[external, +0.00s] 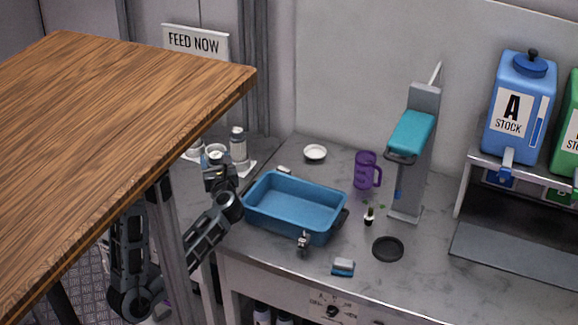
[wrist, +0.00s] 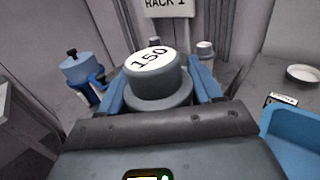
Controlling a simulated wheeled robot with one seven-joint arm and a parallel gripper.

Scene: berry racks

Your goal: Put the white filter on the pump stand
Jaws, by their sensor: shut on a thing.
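A taller white cylinder (external: 238,146) stands close behind my gripper. The blue basin (external: 296,222) is just right of it. A white dish (external: 315,152), a purple mug (external: 364,170) and a black disc (external: 388,249) lie further right. A wooden tabletop (external: 130,130) overhangs at left.

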